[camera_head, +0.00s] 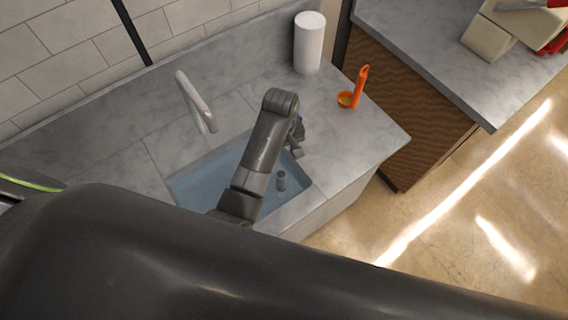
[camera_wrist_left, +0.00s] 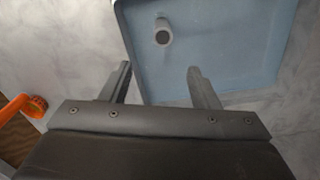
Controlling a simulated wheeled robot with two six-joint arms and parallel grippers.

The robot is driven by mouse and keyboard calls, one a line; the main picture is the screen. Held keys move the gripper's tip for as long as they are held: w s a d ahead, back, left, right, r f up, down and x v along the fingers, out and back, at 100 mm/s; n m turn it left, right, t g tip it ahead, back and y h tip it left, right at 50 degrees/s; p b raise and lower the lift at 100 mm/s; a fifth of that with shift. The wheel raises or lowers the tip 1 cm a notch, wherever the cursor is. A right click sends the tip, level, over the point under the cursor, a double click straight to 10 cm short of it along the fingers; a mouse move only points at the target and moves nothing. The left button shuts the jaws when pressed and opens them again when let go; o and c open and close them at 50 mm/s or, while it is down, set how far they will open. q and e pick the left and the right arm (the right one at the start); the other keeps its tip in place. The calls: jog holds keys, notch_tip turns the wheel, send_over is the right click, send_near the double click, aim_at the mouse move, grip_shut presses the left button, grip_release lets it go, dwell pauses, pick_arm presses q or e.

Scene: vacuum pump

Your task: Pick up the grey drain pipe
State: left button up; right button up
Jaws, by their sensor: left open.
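The grey drain pipe (camera_head: 281,180) stands in the blue sink basin (camera_head: 205,176), near its right end. In the left wrist view the drain pipe (camera_wrist_left: 162,32) shows its round open end, beyond the fingertips and roughly between them. My left gripper (camera_head: 298,140) is above the right part of the sink, apart from the pipe. In the left wrist view its two fingers (camera_wrist_left: 159,68) are spread with nothing between them. My right gripper is not seen in either view.
A grey faucet (camera_head: 195,100) rises behind the sink. A white cylinder (camera_head: 309,43) and an orange holder (camera_head: 354,90) stand on the marble counter (camera_head: 375,135) to the right. A second counter with a beige block (camera_head: 487,38) is at the far right.

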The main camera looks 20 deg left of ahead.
aim_at(281, 174)
pick_arm(q)
jog(key=f, duration=0.2)
jog(key=s+f, duration=0.1)
jog(key=f, duration=0.1)
jog(key=shift+d+f, duration=0.1)
jog(key=shift+d, duration=0.15)
jog(key=f, duration=0.3)
jog(key=shift+w+a+f, duration=0.1)
jog(key=shift+w+f, duration=0.1)
jog(key=shift+w, duration=0.05)
jog(key=f, duration=0.3)
jog(key=shift+w, duration=0.2)
jog(key=shift+f, duration=0.15)
jog(key=shift+s+f, duration=0.1)
jog(key=shift+f, duration=0.25)
jog(key=f+b, duration=0.4)
jog(key=shift+s+a+f, duration=0.15)
jog(key=shift+s+f, duration=0.05)
jog(key=shift+s, duration=0.1)
jog(key=shift+f+b, duration=0.15)
jog(key=shift+b, duration=0.3)
grip_shut()
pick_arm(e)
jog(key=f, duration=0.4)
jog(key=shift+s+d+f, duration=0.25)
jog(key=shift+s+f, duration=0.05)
